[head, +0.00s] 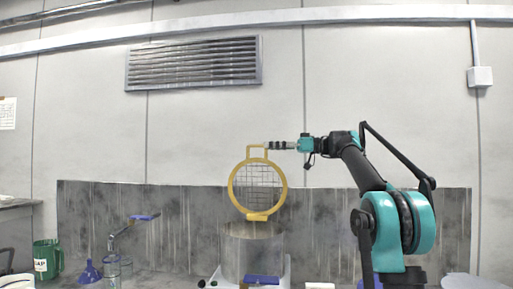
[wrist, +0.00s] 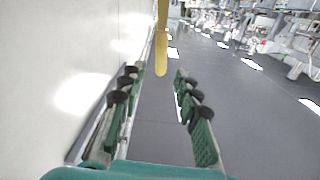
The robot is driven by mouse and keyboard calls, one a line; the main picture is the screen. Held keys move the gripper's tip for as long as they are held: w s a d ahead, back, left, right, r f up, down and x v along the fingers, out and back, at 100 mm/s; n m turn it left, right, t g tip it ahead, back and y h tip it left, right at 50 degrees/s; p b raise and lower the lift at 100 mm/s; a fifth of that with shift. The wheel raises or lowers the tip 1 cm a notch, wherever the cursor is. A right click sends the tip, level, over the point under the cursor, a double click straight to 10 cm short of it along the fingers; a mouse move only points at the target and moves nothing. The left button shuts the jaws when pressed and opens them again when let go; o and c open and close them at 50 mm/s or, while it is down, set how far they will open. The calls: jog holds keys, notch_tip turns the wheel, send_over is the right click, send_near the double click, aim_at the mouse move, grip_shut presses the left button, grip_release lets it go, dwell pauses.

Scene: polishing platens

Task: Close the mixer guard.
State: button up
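The mixer guard (head: 233,187) is a round yellow frame with a wire mesh and a squared yellow handle on top. It stands upright, raised above the grey cylindrical mixer bowl (head: 252,258), with its lower edge at the bowl's rim. My gripper (head: 270,146) reaches in from the right at the level of the guard's handle. In the wrist view my gripper (wrist: 155,72) is open, and the yellow handle bar (wrist: 161,45) shows at the gap between the fingertips. Whether a finger touches it I cannot tell.
A green mug (head: 47,259), a blue funnel (head: 90,272) and a tap (head: 120,232) stand to the left. A blue object (head: 262,280) lies in front of the bowl. A grey splashback (head: 330,215) and pale wall stand behind. The air above the guard is free.

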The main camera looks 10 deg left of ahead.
aim_at(256, 146)
jog(key=a, duration=0.6)
jog(key=shift+w, duration=0.1)
grip_shut()
dwell(0.3)
